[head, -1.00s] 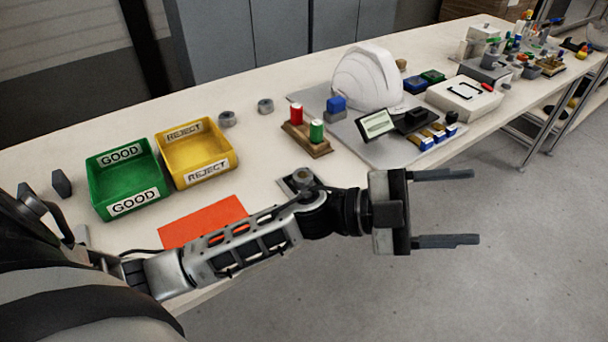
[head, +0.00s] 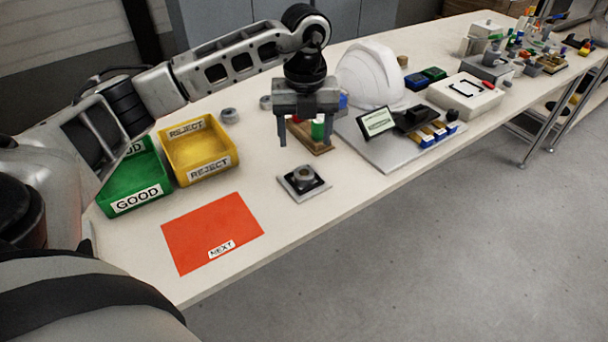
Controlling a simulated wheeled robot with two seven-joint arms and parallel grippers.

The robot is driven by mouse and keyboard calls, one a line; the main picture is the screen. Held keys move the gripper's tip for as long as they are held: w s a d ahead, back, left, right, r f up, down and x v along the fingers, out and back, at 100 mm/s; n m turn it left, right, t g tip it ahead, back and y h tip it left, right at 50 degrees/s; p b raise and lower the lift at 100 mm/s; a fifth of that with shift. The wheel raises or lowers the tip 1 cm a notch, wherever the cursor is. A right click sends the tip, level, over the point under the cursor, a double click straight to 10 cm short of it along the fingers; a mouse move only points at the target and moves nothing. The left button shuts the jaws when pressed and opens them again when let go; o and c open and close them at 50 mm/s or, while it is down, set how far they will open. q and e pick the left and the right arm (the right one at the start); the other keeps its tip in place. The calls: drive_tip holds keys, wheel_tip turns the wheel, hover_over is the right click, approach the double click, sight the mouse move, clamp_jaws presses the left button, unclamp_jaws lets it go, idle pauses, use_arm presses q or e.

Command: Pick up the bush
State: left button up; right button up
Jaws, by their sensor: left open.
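A grey ring-shaped bush (head: 303,174) sits on a small dark square plate with a pale edge (head: 318,187) near the front of the table. Two similar grey rings lie farther back: one (head: 229,116) beside the yellow bin and one (head: 265,102) partly hidden by my arm. My left gripper (head: 305,140) points down, open and empty, above and behind the bush in the picture. Its fingers overlap the wooden block with the red and green pegs. My right gripper is out of view.
The green GOOD bin (head: 136,198) and yellow REJECT bin (head: 207,170) stand at left. A red NEXT mat (head: 205,228) lies in front. The peg block (head: 322,148), white helmet shell (head: 368,75) and grey board (head: 385,157) stand to the right.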

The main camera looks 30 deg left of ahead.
use_arm(q)
hover_over(305, 181)
drive_tip(key=f, duration=0.4)
drive_tip(key=shift+w+a+f, duration=0.25)
drive_tip(key=shift+w+a, duration=0.05)
drive_tip(key=shift+w, duration=0.1)
drive_tip(key=shift+w+a+f+p, duration=0.15)
drive_tip(key=shift+f+p, duration=0.1)
drive_tip(key=shift+f, duration=1.05)
drive_tip(key=shift+w+a+f+p, duration=0.15)
drive_tip(key=shift+f+p, duration=0.1)
drive_tip(key=shift+f, duration=1.05)
drive_tip(key=c, duration=1.1)
